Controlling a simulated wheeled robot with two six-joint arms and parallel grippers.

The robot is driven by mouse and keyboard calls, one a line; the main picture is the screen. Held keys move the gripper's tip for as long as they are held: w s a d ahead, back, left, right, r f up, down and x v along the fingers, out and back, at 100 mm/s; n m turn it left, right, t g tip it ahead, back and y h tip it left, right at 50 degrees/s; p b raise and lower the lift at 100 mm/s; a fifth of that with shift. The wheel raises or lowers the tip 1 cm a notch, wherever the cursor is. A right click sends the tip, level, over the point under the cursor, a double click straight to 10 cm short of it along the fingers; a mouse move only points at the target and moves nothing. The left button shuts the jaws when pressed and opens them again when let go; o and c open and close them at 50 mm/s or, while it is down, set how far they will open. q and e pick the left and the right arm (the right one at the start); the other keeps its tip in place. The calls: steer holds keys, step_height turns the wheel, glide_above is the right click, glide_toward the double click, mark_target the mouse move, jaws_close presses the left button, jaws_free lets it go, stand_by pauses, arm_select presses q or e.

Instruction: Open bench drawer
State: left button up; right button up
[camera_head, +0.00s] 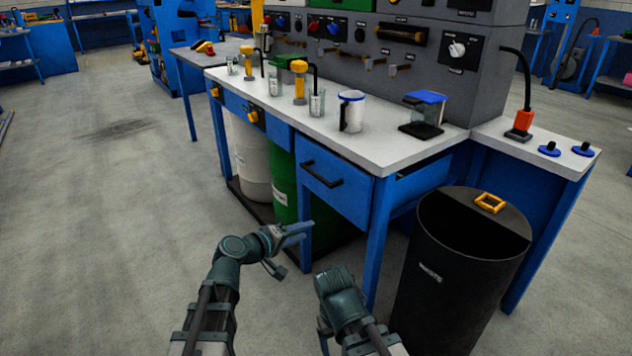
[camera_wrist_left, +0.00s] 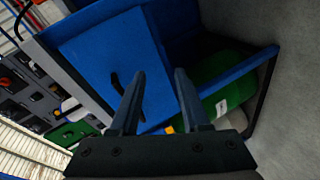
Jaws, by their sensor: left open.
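The bench drawer (camera_head: 347,196) has a blue front with a black bar handle (camera_head: 321,173), under the white top at the bench's near corner. The drawer front (camera_wrist_left: 95,55) and its dark handle (camera_wrist_left: 117,83) also show in the left wrist view, where a finger covers part of the handle. My left gripper (camera_head: 297,233) is open and empty, below and in front of the handle, apart from it; its two fingers (camera_wrist_left: 158,85) point toward the drawer. My right arm is at the bottom centre; its jaws cannot be made out.
A black bin (camera_head: 435,285) stands right of the drawer, beside a blue bench leg. A green drum (camera_head: 284,190) and a white drum (camera_head: 248,155) stand under the bench. A mug (camera_head: 353,112) and glassware stand on top. Floor at left is clear.

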mark_target(315, 176)
arm_select(q)
steer(key=w+a+r+n+t, duration=0.3)
steer(key=w+r+n+t, duration=0.2)
steer(key=r+n, duration=0.15)
steer(key=shift+m+y, duration=0.25)
steer(key=shift+y, duration=0.15)
steer(key=x, duration=1.3)
steer(key=shift+w+d+r, duration=0.15)
steer(key=shift+w+r, duration=0.15)
steer(key=shift+w, duration=0.05)
jaws_close()
stand_by(0.4)
